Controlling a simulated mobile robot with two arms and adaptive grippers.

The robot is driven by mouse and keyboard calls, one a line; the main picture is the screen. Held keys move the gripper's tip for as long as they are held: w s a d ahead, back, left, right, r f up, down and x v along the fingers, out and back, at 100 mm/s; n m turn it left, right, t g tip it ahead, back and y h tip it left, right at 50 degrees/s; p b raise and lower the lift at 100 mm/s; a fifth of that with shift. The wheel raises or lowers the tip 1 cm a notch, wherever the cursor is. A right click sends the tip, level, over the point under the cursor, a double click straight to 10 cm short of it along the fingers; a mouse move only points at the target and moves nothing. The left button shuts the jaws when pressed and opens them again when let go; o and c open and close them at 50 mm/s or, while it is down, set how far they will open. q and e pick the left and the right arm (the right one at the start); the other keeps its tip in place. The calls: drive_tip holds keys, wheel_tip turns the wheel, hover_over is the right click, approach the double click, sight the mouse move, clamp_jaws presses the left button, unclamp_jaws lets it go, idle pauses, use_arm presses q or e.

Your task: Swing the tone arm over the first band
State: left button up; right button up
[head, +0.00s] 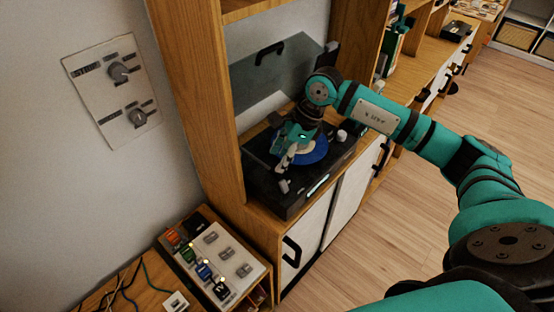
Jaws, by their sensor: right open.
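A black turntable (268,179) sits on the wooden cabinet, with a dark lid (285,75) tilted up behind it. A blue record or label (318,152) shows on its platter, partly covered by my right gripper. My right arm reaches in from the right, and my right gripper (289,156) points down over the left part of the platter. It is open. I cannot clearly make out the tone arm; the gripper covers much of that area, and I cannot tell whether they touch. My left gripper is out of view.
Wooden uprights of the cabinet (195,95) stand left of and behind the turntable. A panel with colored plugs (215,262) is at the lower left. A plate with two knobs (115,90) is on the wall. The wood floor (395,220) at right is clear.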

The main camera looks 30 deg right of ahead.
sight(276, 164)
drive_tip(key=shift+x, duration=1.6)
drive_tip(key=shift+c, duration=0.2)
drive_tip(key=shift+w, duration=0.1)
clamp_jaws()
